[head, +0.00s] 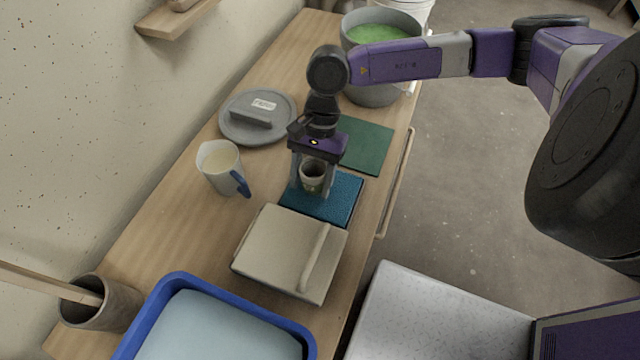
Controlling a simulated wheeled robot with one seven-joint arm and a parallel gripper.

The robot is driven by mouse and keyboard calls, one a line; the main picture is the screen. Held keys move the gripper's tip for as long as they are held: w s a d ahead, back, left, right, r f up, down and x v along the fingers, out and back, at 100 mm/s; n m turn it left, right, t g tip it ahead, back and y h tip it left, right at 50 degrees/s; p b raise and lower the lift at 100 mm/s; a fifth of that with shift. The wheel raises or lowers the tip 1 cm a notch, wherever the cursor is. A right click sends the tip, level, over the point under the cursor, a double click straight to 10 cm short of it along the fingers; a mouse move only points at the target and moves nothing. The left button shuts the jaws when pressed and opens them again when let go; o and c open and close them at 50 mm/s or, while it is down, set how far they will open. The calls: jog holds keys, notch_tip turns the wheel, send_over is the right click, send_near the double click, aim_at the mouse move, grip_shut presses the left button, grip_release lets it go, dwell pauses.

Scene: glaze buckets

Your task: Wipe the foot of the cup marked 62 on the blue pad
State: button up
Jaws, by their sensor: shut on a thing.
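My gripper (314,185) points down and is shut on a small grey-beige cup (312,172), one finger on each side of it. The cup is upright at the left part of the blue pad (341,196). I cannot tell whether its foot touches the pad or hangs just above it. No number is readable on the cup from here. My gripper hides part of the pad's far edge.
A green mat (366,145) lies behind the pad. A beige lidded box (290,252) stands close in front. A jug (221,167) and grey lid (258,117) are left. A bucket of green glaze (376,33) stands behind; a blue tub (180,285) is nearest.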

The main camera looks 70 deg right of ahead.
jog(key=shift+w+f, duration=0.1)
jog(key=shift+w, duration=0.55)
jog(key=shift+s+d+b, duration=0.1)
jog(key=shift+s+b, duration=0.85)
jog(key=shift+s, duration=2.55)
jog(key=shift+r, duration=0.2)
notch_tip(320, 180, up, 7)
jog(key=p, duration=0.3)
